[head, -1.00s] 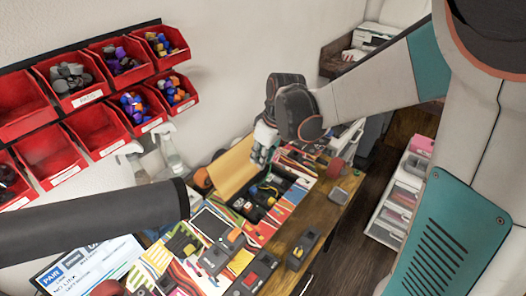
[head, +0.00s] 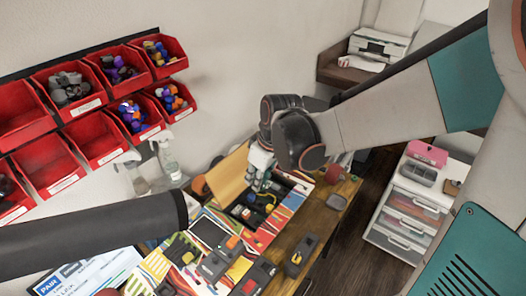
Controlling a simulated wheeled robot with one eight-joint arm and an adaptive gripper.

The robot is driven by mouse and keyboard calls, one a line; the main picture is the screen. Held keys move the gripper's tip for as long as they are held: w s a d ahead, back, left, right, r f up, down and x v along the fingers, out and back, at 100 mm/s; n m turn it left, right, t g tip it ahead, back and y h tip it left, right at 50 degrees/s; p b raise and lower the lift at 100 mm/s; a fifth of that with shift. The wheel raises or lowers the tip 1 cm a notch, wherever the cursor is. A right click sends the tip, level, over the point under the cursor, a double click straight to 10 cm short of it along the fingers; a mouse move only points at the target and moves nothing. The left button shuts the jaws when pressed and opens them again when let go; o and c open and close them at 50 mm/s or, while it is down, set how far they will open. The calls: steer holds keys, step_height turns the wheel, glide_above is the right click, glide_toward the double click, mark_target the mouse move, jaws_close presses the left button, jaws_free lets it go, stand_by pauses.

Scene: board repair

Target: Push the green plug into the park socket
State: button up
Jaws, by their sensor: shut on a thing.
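My gripper (head: 258,183) points down over the open dark case (head: 238,212) on the workbench, near the case's back edge. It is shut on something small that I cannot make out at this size. I cannot pick out the green plug for certain. Several dark socket-like blocks stand on the bench in front of the case: one with an orange top (head: 220,258), one with a red part (head: 257,276) and one to the right (head: 301,255). I cannot tell which is the park socket.
Red bins (head: 97,136) with small coloured parts hang on the left wall. A spray bottle (head: 167,160) stands behind the bench. A screen (head: 85,275) is at lower left. A white drawer unit (head: 403,220) stands to the right, across a strip of floor.

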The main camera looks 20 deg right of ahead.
steer(key=shift+s, duration=0.1)
steer(key=shift+f+b, duration=6.75)
steer(key=shift+f, duration=1.5)
steer(key=shift+f+b, duration=0.55)
steer(key=shift+f, duration=0.15)
steer(key=shift+f, duration=1)
